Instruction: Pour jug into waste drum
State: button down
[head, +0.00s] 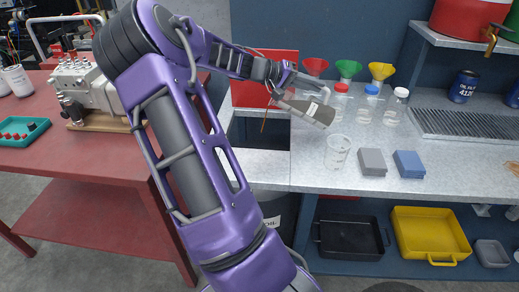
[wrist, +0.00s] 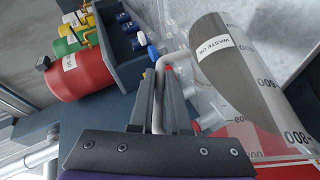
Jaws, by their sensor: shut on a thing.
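My gripper (wrist: 165,100) is shut on the handle of the jug (wrist: 232,65), a clear graduated vessel with dark grey-brown content and a "WASTE OIL" label.
On the bench (head: 440,185) stand an empty clear beaker (head: 337,152), a grey block (head: 372,162), a blue block (head: 408,164), several capped bottles and funnels. The red panel (head: 268,75) rises behind. Black and yellow trays (head: 432,238) sit below. A red table (head: 85,160) stands left.

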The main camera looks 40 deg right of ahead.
aim_at(291, 91)
jog(key=shift+w+a+f+g+h+b, duration=0.45)
jog(key=shift+w+f+g+h+b, duration=0.05)
jog(key=shift+w+f+h+b, duration=0.15)
dwell(0.7)
jog(key=shift+w+a+f+n+g+h+b, duration=0.2)
jog(key=shift+w+a, duration=0.1)
jog(key=shift+w, duration=0.1)
jog(key=shift+w+a+f+n+g+h+b, duration=0.15)
jog(key=shift+w+a+f+b, duration=0.1)
jog(key=shift+w, duration=0.2)
jog(key=shift+w+a+f+n+g+h+b, duration=0.1)
jog(key=shift+w+a+f+n+h+b, duration=0.1)
jog(key=shift+w+a, duration=0.15)
dwell(1.0)
jog(key=shift+w+a+f+n+g+h, duration=0.2)
jog(key=shift+w+a+f+g+h, duration=0.1)
jog(key=shift+w+f+h, duration=0.2)
jog(key=shift+w+a+f+n+g+h, duration=0.15)
jog(key=shift+w+a+f+g+h, duration=0.1)
jog(key=shift+w+a+f+h, duration=0.15)
dwell(2.0)
jog(key=shift+d, duration=0.1)
